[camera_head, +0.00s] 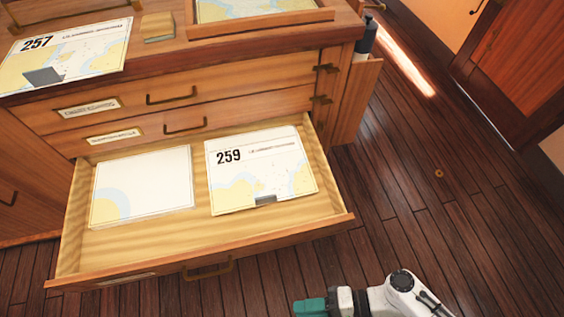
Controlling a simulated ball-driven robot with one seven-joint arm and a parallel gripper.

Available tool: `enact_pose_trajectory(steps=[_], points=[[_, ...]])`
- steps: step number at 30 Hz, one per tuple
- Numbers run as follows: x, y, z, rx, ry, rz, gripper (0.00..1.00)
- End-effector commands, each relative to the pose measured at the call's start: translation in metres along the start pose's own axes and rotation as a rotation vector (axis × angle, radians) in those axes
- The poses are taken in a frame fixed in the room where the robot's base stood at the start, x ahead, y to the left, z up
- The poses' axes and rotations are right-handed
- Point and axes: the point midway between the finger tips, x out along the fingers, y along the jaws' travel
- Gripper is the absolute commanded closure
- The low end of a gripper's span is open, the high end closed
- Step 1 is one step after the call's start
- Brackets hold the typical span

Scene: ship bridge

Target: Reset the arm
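My gripper (310,307) is at the bottom edge of the view, to the right of the middle, with teal fingers pointing left. It is in front of the open drawer (75,235) and apart from it, over the dark wood floor. Part of it is cut off by the frame, and I cannot tell whether its fingers are open or shut. Nothing shows in it. My white arm (400,287) extends from it to the right.
The open drawer holds a chart marked 259 (265,178) and another chart (140,190). Chart 257 (70,60) lies on the cabinet top. Two shut drawers (170,97) are above the open one. Plank floor (430,215) on the right is mostly clear.

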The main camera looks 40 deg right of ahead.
Motion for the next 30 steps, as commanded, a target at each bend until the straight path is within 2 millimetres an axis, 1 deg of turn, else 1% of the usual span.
enact_pose_trajectory(steps=[6, 11, 14, 17, 20, 23, 27, 30], points=[[0.004, -0.008, 0.002, -0.150, -0.078, 0.105, 0.78], [0.003, -0.016, -0.002, -0.306, -0.149, 0.230, 0.78], [-0.001, -0.024, -0.009, -0.439, -0.200, 0.347, 0.78], [-0.009, -0.035, -0.022, -0.582, -0.241, 0.488, 0.78], [-0.021, -0.051, -0.038, -0.709, -0.262, 0.636, 0.78], [-0.038, -0.071, -0.057, -0.821, -0.262, 0.791, 0.78], [-0.065, -0.109, -0.080, -0.942, -0.229, 1.006, 0.78], [-0.084, -0.136, -0.093, -0.994, -0.188, 1.137, 0.78]])
